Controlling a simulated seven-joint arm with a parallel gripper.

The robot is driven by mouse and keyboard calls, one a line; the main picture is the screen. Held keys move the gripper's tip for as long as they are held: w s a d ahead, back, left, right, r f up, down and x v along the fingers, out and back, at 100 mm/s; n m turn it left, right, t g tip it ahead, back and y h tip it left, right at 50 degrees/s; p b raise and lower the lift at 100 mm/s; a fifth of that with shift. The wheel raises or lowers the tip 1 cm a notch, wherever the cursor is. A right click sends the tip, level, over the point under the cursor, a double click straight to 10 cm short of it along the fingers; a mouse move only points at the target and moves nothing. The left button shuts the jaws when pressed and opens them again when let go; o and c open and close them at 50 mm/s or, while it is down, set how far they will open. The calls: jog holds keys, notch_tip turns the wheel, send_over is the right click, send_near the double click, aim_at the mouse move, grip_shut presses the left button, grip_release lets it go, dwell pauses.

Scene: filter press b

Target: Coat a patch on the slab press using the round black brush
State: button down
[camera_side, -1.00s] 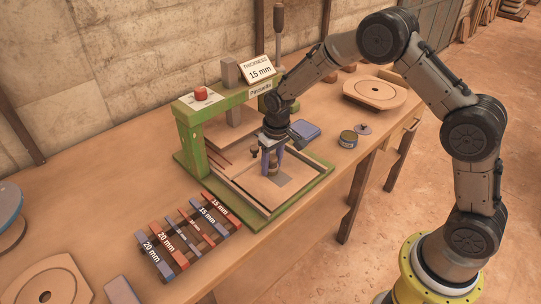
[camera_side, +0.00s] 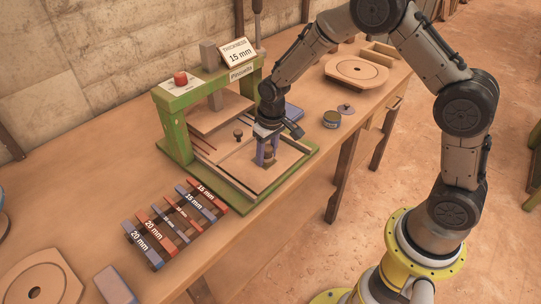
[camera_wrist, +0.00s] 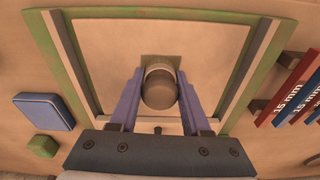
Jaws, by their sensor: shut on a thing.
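The slab press (camera_side: 172,130) has a green frame and a flat tan bed (camera_side: 225,160). My gripper (camera_side: 267,158) is low over the right part of the bed. Its two purple-blue fingers are shut on the round brush (camera_side: 269,153), which also shows as a dark round knob between the fingers in the wrist view (camera_wrist: 159,92). A darker square patch (camera_wrist: 174,59) shows on the bed beside and partly behind the brush.
A small dark knob (camera_side: 238,133) stands on the press left of my gripper. Red and blue spacer bars (camera_side: 176,221) lie in front. A blue block (camera_wrist: 45,110) lies beside the press.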

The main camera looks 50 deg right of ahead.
aim_at(254, 154)
jog(key=shift+w, duration=2.4)
notch_tip(254, 154, up, 8)
jog(key=shift+s, duration=0.1)
